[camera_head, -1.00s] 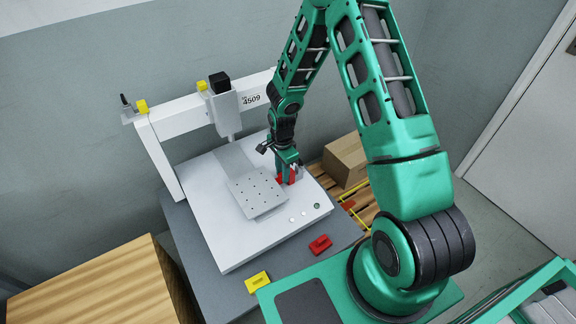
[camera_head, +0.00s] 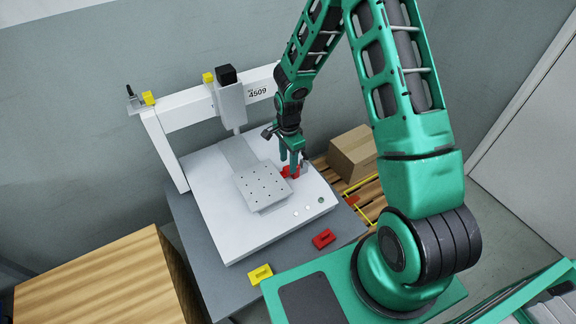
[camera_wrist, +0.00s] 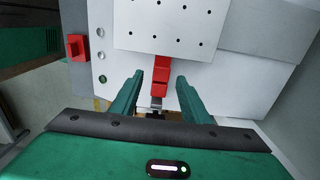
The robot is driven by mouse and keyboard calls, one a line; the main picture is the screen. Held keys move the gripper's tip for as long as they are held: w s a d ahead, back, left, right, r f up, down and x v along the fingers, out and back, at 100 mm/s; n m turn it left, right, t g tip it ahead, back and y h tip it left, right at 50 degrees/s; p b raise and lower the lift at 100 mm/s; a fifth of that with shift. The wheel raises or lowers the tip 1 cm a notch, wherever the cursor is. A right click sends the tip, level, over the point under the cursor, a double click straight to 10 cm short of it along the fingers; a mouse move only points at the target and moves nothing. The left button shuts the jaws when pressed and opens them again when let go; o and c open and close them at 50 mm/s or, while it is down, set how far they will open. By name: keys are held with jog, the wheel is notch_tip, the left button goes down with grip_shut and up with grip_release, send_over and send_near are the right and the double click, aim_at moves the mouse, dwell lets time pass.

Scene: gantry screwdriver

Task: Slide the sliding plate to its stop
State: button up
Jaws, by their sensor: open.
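The sliding plate (camera_head: 255,193), a light grey square with rows of dark holes, sits on the white machine bed (camera_head: 240,238). In the wrist view the plate (camera_wrist: 200,22) fills the upper middle. A red grip piece (camera_head: 288,171) is at the plate's edge on my gripper's side; it also shows in the wrist view (camera_wrist: 160,75). My gripper (camera_head: 292,165) points down at the red piece. In the wrist view my open gripper (camera_wrist: 160,77) has the red piece between its green fingers in the picture, with a gap on each side. Its height above the piece is unclear.
The white gantry (camera_head: 180,113) with its screwdriver head (camera_head: 229,98) stands behind the plate. A red block (camera_head: 323,239) and a yellow block (camera_head: 260,275) lie on the grey table (camera_head: 225,283). A cardboard box (camera_head: 352,152) on a pallet stands at the right.

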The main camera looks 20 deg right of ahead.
notch_tip(320, 180, up, 8)
jog(key=shift+f, duration=0.2)
dwell(0.5)
jog(key=s+d+r+n+h, duration=0.1)
jog(key=s+d+r+n, duration=0.1)
jog(key=s+d+r, duration=0.55)
jog(key=s+d+r+n, duration=0.2)
jog(key=s+d+r, duration=0.3)
jog(key=r, duration=0.5)
jog(key=s+d+r+n, duration=0.1)
jog(key=s+r+n, duration=0.2)
jog(key=s, duration=0.7)
jog(key=s+d+r+n+y, duration=0.1)
jog(key=s+r, duration=0.4)
jog(key=s, duration=0.5)
jog(key=shift+s+n, duration=0.3)
jog(key=shift+n, duration=0.6)
jog(key=shift+w+d+f, duration=0.1)
jog(key=shift+w+f, duration=0.15)
jog(key=shift+w, duration=0.4)
